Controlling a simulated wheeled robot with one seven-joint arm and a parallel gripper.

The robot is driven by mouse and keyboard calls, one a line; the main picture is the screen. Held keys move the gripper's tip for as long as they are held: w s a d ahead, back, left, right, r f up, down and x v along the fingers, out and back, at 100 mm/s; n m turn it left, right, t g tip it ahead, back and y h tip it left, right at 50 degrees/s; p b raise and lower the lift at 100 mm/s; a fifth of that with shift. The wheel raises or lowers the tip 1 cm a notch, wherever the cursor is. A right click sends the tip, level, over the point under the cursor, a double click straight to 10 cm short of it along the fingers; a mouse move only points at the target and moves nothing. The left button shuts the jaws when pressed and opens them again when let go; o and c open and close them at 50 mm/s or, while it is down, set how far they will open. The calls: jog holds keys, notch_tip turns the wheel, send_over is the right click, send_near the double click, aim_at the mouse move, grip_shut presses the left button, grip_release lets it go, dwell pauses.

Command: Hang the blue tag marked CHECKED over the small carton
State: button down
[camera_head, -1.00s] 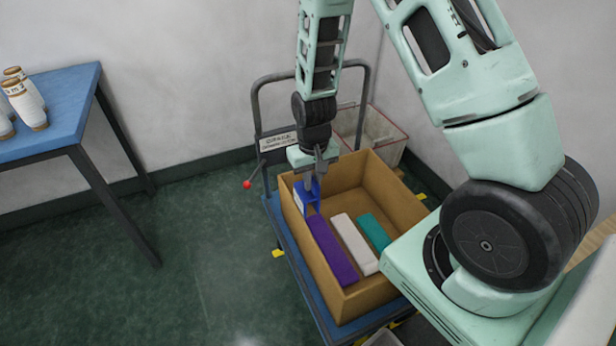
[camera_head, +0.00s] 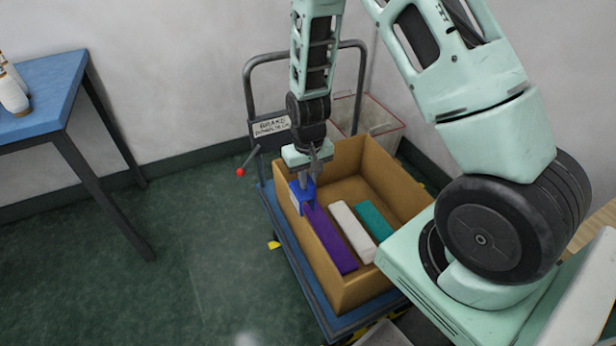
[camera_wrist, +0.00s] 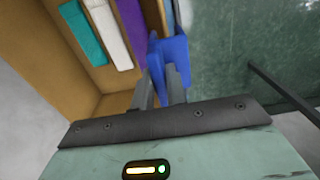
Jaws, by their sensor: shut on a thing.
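The blue tag (camera_head: 301,197) is between the fingers of my gripper (camera_head: 308,178), at the left wall of the open brown carton (camera_head: 398,182). In the wrist view the blue tag (camera_wrist: 174,50) shows parts on both sides of the carton wall (camera_wrist: 153,14), and my gripper's fingers (camera_wrist: 160,85) are shut on it. Whether the tag rests on the rim is not clear. A little of its pale face shows in the head view; the marking cannot be read.
The carton holds purple (camera_head: 332,243), white (camera_head: 352,232) and teal (camera_head: 374,220) blocks. It stands on a blue trolley (camera_head: 273,212) with a grey handle and a sign (camera_head: 271,126). A pale bin (camera_head: 376,122) is behind. A blue table (camera_head: 45,85) is at left; floor between is clear.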

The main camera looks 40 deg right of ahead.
jog(key=shift+f+b, duration=3.2)
jog(key=shift+f, duration=1.05)
jog(key=c, duration=1.3)
grip_release()
jog(key=shift+c, duration=0.2)
jog(key=shift+r, duration=0.1)
notch_tip(320, 180, up, 17)
jog(key=p, duration=0.2)
jog(key=shift+r+p, duration=0.15)
jog(key=shift+p, duration=0.2)
